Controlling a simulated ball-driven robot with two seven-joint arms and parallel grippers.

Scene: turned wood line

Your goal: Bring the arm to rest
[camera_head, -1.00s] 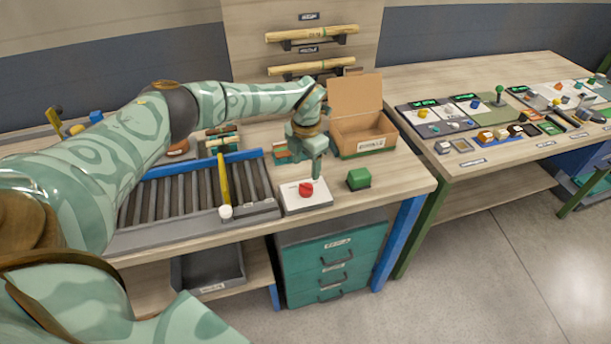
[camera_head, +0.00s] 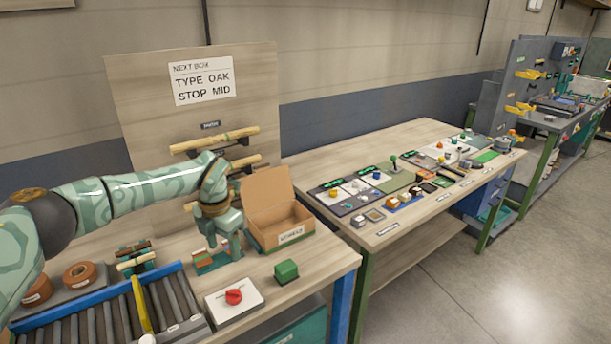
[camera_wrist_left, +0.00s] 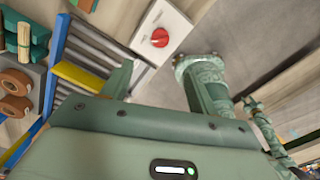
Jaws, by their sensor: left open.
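My left gripper (camera_head: 226,250) hangs above the workbench, left of the open cardboard box and behind the white plate with the red knob. Its two fingers point down and are apart, with nothing between them. In the left wrist view my left gripper (camera_wrist_left: 160,85) also shows its fingers apart. The red knob (camera_head: 234,296) sits on its white plate (camera_head: 222,309) at the bench front, and shows in the wrist view (camera_wrist_left: 160,37).
The open cardboard box (camera_head: 268,232) and a green block (camera_head: 286,271) stand close to the right. A roller conveyor (camera_head: 175,300) with a yellow bar lies left. A second table (camera_head: 440,135) with control panels stands farther right.

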